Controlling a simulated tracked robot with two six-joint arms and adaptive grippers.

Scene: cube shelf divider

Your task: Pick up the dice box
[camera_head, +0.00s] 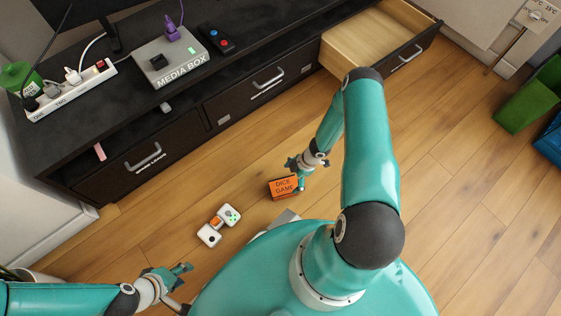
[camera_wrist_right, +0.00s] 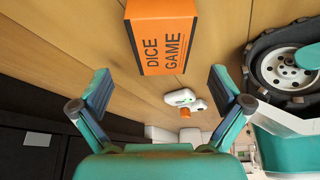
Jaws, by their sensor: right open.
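The dice box (camera_head: 283,187) is a small orange box with a dark side, lettered "DICE GAME", on the wooden floor. My right gripper (camera_head: 301,174) is right by it in the head view, partly overlapping its right end. In the right wrist view the dice box (camera_wrist_right: 163,42) lies ahead of my right gripper (camera_wrist_right: 160,87), roughly centred between the spread fingers and beyond their tips. Those jaws are open and empty. My left gripper (camera_head: 182,287) is low at the left, apart from the box, with its fingers spread.
A dark TV cabinet (camera_head: 185,132) with an open drawer (camera_head: 362,40) stands behind. A green bin (camera_head: 528,100) is at far right.

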